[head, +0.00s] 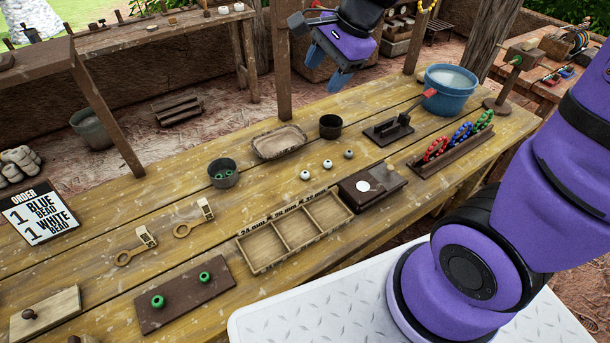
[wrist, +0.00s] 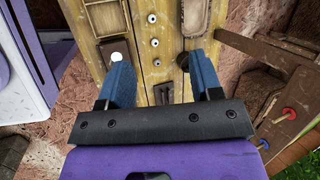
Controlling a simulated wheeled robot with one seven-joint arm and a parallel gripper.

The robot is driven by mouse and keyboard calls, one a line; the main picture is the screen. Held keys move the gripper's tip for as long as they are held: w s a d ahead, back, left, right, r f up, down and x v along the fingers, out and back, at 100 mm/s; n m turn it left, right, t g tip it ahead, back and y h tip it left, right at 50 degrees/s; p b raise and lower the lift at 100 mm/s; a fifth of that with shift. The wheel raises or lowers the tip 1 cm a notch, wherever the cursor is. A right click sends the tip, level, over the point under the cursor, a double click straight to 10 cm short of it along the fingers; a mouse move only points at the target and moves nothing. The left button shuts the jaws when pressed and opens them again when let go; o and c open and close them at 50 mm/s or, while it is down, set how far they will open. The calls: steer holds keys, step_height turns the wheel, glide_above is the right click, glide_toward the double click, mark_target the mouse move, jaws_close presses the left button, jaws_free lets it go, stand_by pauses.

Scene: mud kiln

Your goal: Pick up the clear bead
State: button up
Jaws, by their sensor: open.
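My gripper (head: 328,72) is open and empty, high above the far side of the table. In the wrist view the same row of beads (wrist: 155,42) lies beyond the open fingers (wrist: 163,80), well below them and not touched.
A three-part wooden tray (head: 262,262) and a dark block with a white disc (head: 378,189) lie nearer me. Around the beads are a dark cup (head: 330,127), a shallow dish (head: 262,148), a cup with green beads (head: 231,180) and a blue bucket (head: 437,101).

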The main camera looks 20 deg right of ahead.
steer(key=w+a+f+m, duration=0.1)
steer(key=w+f+m, duration=0.2)
steer(key=f+m, duration=0.25)
steer(key=w+f+m, duration=0.4)
steer(key=f, duration=0.3)
steer(key=m+g+h, duration=0.2)
steer(key=m+h, duration=0.1)
steer(key=m, duration=0.5)
glide_toward(305, 172)
steer(key=shift+d+f, duration=0.15)
steer(key=shift+f, duration=1.55)
steer(key=shift+w+a+f, duration=0.1)
steer(key=shift+a+f, duration=0.05)
steer(key=shift+f, duration=0.95)
steer(key=shift+w+a+f, duration=0.1)
steer(key=shift+f, duration=1)
steer(key=shift+w+a+f, duration=0.15)
steer(key=shift+f, duration=0.9)
steer(key=shift+c, duration=0.3)
steer(key=c, duration=0.9)
